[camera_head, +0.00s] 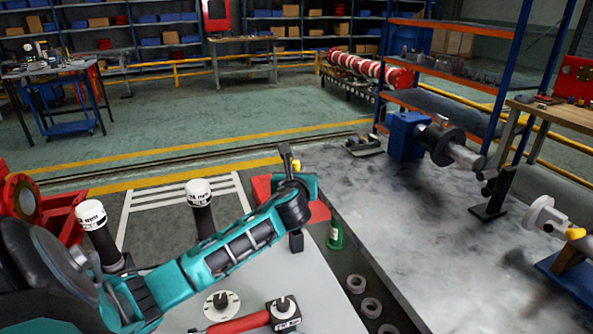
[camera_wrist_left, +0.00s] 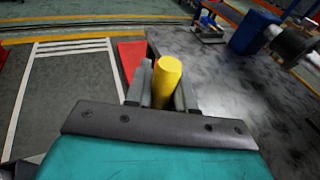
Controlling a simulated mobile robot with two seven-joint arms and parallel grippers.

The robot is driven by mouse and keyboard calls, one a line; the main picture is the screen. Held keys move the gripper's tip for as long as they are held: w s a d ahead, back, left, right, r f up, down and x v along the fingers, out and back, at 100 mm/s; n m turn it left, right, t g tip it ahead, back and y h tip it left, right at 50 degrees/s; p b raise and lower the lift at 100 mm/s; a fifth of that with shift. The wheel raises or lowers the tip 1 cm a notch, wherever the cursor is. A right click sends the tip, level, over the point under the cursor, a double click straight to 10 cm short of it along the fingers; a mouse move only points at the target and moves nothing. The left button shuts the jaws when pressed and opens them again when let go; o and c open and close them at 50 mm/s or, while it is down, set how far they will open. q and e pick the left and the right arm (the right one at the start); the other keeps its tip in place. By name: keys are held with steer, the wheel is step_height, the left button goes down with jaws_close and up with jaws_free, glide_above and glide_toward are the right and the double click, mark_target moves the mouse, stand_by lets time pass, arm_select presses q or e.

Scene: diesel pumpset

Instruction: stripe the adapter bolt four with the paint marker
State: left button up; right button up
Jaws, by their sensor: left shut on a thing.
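My left gripper (camera_head: 291,167) is stretched out over the table, above a red mat or tray. It is shut on a yellow cylinder, apparently the paint marker (camera_head: 296,165). In the left wrist view the marker (camera_wrist_left: 167,82) stands up between the two grey fingers (camera_wrist_left: 160,95). I cannot make out adapter bolt four in either view. A blue machine (camera_head: 406,135) with a dark round flange and a metal shaft (camera_head: 463,155) sits on the bench at the right. My right gripper is not in view.
A green bottle (camera_head: 335,236) and several pale rings (camera_head: 371,307) are beside the grey bench top (camera_head: 400,235). A red-handled tool (camera_head: 238,325) lies at the near edge. White-capped cylinders (camera_head: 200,193) stand at the left. Much of the bench's middle is clear.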

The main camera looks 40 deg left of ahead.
arm_select(q)
step_height(320, 180, down, 12)
steer(key=b, duration=0.5)
steer(key=shift+r, duration=0.2)
steer(key=shift+p, duration=0.8)
stand_by(0.7)
steer(key=shift+f+b, duration=0.65)
steer(key=shift+f, duration=0.4)
stand_by(0.5)
steer(key=o, duration=1)
steer(key=p+v, duration=0.2)
steer(key=v, duration=1.1)
steer(key=shift+w+r, duration=0.1)
steer(key=shift+r, duration=0.05)
